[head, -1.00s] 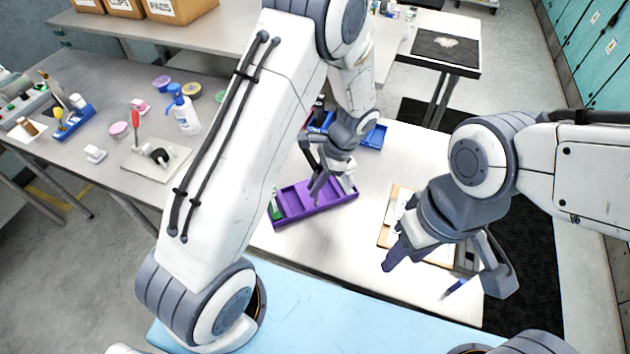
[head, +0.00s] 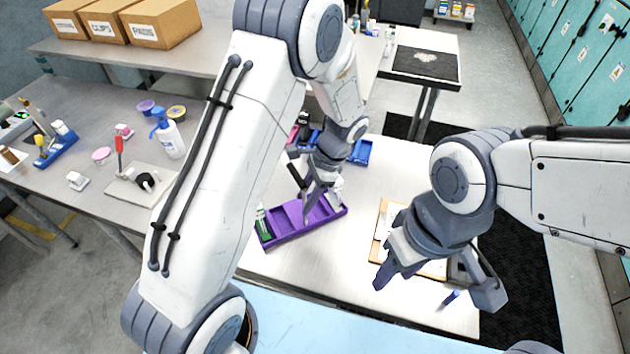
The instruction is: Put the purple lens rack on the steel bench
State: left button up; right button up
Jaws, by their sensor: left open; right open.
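The purple lens rack (head: 299,231) is a long compartmented tray on a pale table in the middle of the head view. A green-and-white item (head: 263,225) sits at its left end. A white item shows near its right end, partly hidden by my gripper. My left gripper (head: 314,203) is open, fingers pointing down, over the rack's right half; I cannot tell whether it touches the rack. My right gripper (head: 432,288) is open and empty above the right front of the same table.
The pale table (head: 330,262) also bears a blue tray (head: 361,152) behind the rack, a clipboard (head: 383,232) and a blue pen-like item (head: 450,299). A grey bench (head: 75,130) at left holds a spray bottle (head: 170,137), tape rolls and tools. Cardboard boxes (head: 160,25) stand farther back.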

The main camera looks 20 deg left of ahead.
pick_arm(q)
jog(key=b+v, duration=0.2)
jog(key=v, duration=0.7)
jog(key=s+d+r+n+t+h, duration=0.1)
jog(key=s+d, duration=0.3)
jog(key=s, duration=0.7)
jog(key=s+d+r+n+t+h, duration=0.1)
jog(key=s+d+r+n+h, duration=0.2)
jog(key=s, duration=0.9)
jog(key=shift+d+r+t+h, duration=0.3)
jog(key=shift+d+r+h, duration=0.1)
jog(key=shift+r, duration=0.15)
notch_tip(320, 180, down, 4)
jog(key=b, duration=0.4)
jog(key=shift+d, duration=0.15)
